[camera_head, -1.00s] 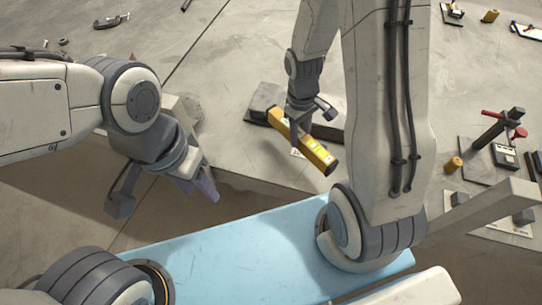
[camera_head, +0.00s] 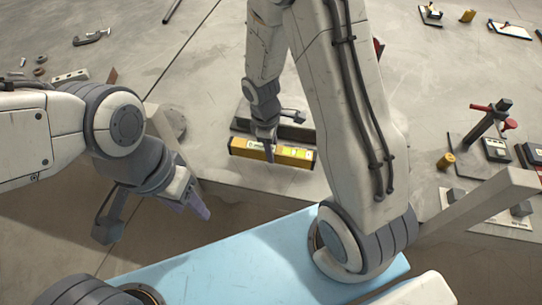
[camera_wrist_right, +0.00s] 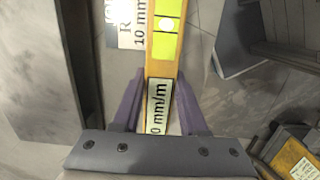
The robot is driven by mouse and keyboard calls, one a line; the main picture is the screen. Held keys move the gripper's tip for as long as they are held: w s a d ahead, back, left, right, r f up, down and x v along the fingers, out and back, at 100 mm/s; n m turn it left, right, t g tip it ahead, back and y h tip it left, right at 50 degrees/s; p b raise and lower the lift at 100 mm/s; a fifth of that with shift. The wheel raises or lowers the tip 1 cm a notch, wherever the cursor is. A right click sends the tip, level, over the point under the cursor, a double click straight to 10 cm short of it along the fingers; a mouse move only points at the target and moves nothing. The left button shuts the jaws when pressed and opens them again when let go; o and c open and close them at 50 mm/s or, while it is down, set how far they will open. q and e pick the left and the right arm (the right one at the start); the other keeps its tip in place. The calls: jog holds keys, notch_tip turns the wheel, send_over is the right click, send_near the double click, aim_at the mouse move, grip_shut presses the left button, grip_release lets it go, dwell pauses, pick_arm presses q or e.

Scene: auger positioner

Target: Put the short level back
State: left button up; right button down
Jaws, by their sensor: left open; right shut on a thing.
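The short level (camera_head: 293,156) is a yellow bar with a greenish vial window. In the head view it lies nearly level across the picture, in front of a dark block (camera_head: 297,132) near the table's front edge. My right gripper (camera_head: 269,152) is shut on it from above; whether the level touches the table is unclear. In the right wrist view the level (camera_wrist_right: 166,50) runs up from between the purple fingers (camera_wrist_right: 159,108), its "mm/m" label showing. My left gripper (camera_head: 196,203) is open and empty, low at the left, in front of the table edge.
A white printed label (camera_wrist_right: 126,25) lies beside the level in the wrist view. A clamp (camera_head: 91,37) lies far left.

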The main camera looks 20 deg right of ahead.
jog(key=shift+w+a+f, duration=0.15)
jog(key=shift+f, duration=1.95)
jog(key=shift+f+b, duration=0.2)
jog(key=shift+b, duration=0.1)
jog(key=shift+c, duration=2.2)
grip_release()
